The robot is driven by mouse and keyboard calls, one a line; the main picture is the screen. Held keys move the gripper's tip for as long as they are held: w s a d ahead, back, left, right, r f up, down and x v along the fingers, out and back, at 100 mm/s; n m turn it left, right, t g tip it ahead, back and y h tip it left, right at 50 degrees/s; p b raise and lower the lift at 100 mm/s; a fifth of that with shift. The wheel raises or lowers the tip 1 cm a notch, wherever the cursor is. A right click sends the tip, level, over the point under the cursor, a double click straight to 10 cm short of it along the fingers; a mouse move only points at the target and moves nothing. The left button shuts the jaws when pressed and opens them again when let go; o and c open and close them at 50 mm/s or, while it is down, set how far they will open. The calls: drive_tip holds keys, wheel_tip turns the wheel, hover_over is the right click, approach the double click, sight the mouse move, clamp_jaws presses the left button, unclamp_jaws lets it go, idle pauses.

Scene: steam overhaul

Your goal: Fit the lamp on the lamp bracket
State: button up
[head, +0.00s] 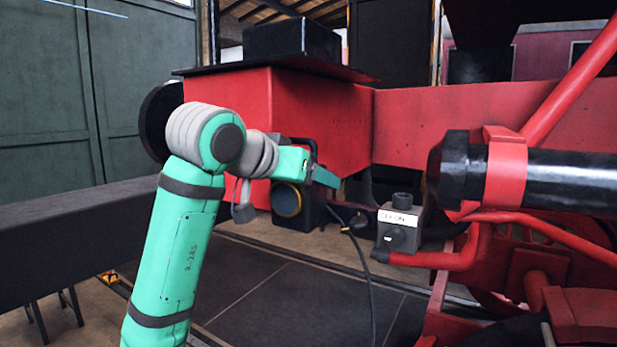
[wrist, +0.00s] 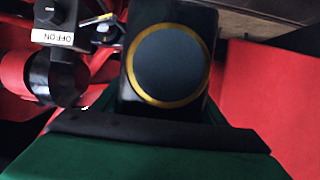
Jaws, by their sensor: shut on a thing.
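The lamp (head: 309,214) is a dark box with a yellow-ringed round lens, in front of the red buffer beam in the head view. In the wrist view the lamp (wrist: 168,65) fills the upper middle, its dark lens facing the camera. My gripper (head: 312,176) is at the top of the lamp and shut on it; its fingertips are largely hidden. The gripper's green body and dark edge (wrist: 165,130) cross the bottom of the wrist view. The lamp looks roughly upright in the head view. I cannot make out the lamp bracket in either view.
A grey switch box (head: 400,228) marked OFF/ON stands right of the lamp, with a black cable hanging beside it. The red beam (head: 325,110) rises behind my gripper. A black cylinder (head: 560,180) and red pipes crowd the right. The dark floor (head: 290,300) below is open.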

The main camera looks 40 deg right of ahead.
drive_tip(key=o, duration=1.6)
